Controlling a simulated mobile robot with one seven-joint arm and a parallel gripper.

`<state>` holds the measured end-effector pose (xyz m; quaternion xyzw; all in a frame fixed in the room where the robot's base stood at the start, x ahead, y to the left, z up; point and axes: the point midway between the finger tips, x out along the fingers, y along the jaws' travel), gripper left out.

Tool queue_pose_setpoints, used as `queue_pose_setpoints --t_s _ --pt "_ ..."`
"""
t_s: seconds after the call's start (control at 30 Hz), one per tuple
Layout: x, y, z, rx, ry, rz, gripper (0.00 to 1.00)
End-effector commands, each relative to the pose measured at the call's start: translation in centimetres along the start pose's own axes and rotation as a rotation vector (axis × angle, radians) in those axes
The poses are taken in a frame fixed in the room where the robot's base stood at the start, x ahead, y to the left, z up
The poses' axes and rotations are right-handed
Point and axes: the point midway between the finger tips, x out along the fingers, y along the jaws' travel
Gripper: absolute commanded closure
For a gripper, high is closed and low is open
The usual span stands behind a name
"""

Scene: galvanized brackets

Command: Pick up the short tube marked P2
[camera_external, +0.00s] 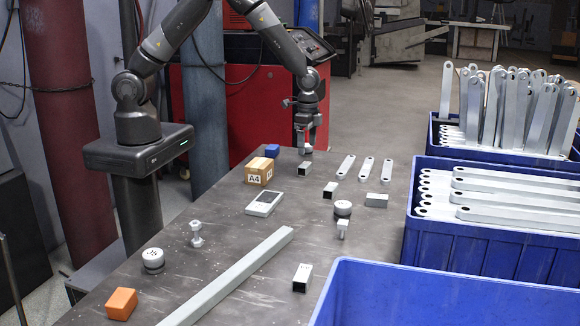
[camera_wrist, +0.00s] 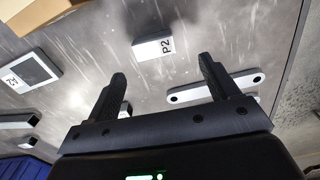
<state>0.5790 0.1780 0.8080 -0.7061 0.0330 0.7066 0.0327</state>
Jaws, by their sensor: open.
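The short tube marked P2 (camera_wrist: 153,48) lies on its side on the grey table, its black P2 label showing in the wrist view. In the external view a short square tube (camera_external: 305,169), apparently the same one, lies just below my gripper (camera_external: 305,149). In the wrist view my gripper (camera_wrist: 162,70) has its two dark fingers wide apart with nothing between them. The tube lies past the fingertips, apart from both. No label can be read on it in the external view.
A cardboard box (camera_external: 259,171) marked A4 and a grey device (camera_external: 265,203) are nearby. Flat brackets (camera_external: 367,168) lie to the right, with other short tubes (camera_external: 330,190) nearer. A long bar (camera_external: 235,275) crosses the near table. Blue crates (camera_external: 490,240) stand at right.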

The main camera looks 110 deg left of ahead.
Motion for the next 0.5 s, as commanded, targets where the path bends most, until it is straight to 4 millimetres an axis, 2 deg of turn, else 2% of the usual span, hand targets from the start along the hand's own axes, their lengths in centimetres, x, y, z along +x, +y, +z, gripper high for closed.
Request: queue_pose_setpoints --t_s 0.1,0.37,0.5 --pt "1.6 0.1 0.0 0.0 -0.001 0.001 0.2" --pt "3.2 0.3 0.1 0.0 -0.001 0.0 0.2" --pt "5.2 0.9 0.4 0.001 -0.003 0.001 0.2"
